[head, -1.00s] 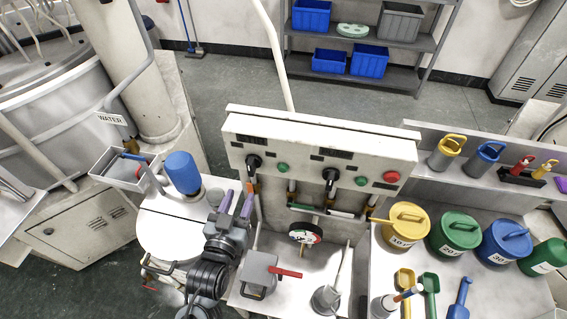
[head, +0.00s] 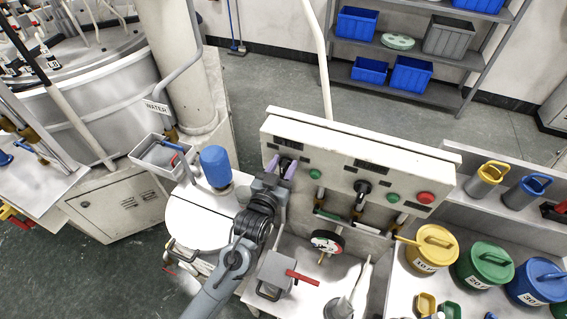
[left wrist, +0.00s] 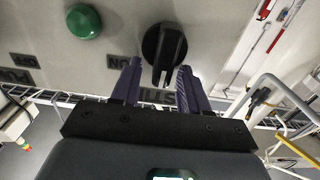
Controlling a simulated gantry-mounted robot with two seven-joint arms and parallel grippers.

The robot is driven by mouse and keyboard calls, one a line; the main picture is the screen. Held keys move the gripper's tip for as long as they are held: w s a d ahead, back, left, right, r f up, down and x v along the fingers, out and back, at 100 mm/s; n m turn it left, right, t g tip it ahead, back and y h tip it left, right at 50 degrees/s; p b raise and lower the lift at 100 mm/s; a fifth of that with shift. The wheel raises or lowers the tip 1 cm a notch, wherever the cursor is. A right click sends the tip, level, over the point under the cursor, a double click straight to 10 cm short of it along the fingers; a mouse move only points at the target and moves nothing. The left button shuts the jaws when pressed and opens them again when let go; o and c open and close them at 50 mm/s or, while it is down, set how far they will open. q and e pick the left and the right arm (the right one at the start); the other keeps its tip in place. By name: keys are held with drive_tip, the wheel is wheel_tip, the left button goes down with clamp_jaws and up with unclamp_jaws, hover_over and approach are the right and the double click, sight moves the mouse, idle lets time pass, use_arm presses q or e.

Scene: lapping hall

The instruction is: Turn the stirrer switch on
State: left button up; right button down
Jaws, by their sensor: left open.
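The stirrer switch (left wrist: 165,48) is a round black knob with a raised grip bar, on the panel face in the left wrist view. Its bar stands nearly upright there. An ON mark lies beside it, and a partly covered label starting "STI" lies below it. My left gripper (left wrist: 158,70) is open, its two purple fingers pointing at the knob, one to each side of its lower part. I cannot tell whether they touch it. In the head view my left gripper (head: 281,167) is in front of the panel's left end and hides this knob. My right gripper is not in view.
The white control panel (head: 400,165) also has a second black knob (head: 362,187), green buttons (head: 316,174) and a red button (head: 426,198). Below are a gauge (head: 326,241) and a red-handled box (head: 277,268). A blue-capped vessel (head: 216,166) stands left of the gripper.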

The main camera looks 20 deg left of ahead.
use_arm(q)
drive_tip(key=shift+w, duration=0.25)
drive_tip(key=shift+c, duration=0.3)
clamp_jaws()
